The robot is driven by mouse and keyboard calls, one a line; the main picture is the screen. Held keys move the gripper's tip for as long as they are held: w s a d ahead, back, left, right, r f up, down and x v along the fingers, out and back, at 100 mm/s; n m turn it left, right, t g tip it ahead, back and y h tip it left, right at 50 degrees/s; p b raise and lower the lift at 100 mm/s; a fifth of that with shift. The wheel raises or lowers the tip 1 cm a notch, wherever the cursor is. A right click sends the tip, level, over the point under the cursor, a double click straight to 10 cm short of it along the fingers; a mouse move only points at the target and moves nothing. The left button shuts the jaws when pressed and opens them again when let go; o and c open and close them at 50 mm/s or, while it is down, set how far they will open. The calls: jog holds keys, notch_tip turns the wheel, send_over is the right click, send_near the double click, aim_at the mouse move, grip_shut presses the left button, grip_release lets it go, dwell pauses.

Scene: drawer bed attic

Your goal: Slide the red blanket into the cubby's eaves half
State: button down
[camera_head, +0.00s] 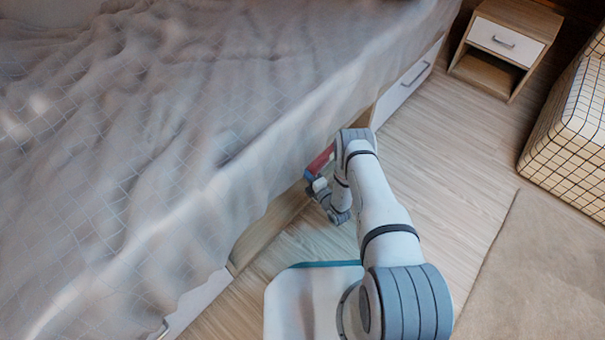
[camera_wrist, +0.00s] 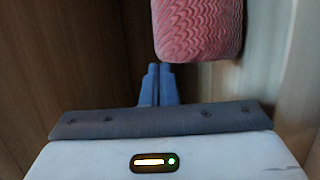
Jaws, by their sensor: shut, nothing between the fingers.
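The red blanket (camera_wrist: 198,28) is a folded, wavy-patterned bundle at the top of the wrist view, just beyond the fingertips and a little to their right. A red strip of it (camera_head: 321,158) shows in the head view at the bed's side, partly hidden by my arm. My gripper (camera_wrist: 160,68) is shut and empty, its fingertips close to the blanket's near end; I cannot tell whether they touch. The cubby (camera_wrist: 82,50) shows as wooden walls around the gripper in the wrist view. Its depth and its eaves half are hidden.
The bed (camera_head: 130,130) with a rumpled grey cover fills the left. White drawers (camera_head: 408,82) flank the opening. A nightstand (camera_head: 507,42) stands at the back right, a checked seat (camera_head: 575,125) at the right, and a rug (camera_head: 540,270) below it. The wooden floor (camera_head: 450,150) between is clear.

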jog(key=s+a+p, duration=0.1)
jog(key=s+a, duration=0.1)
jog(key=s, duration=0.1)
jog(key=shift+a, duration=0.4)
jog(key=p+v, duration=0.3)
jog(key=v, duration=0.7)
jog(key=shift+p, duration=0.35)
jog(key=shift+f, duration=0.1)
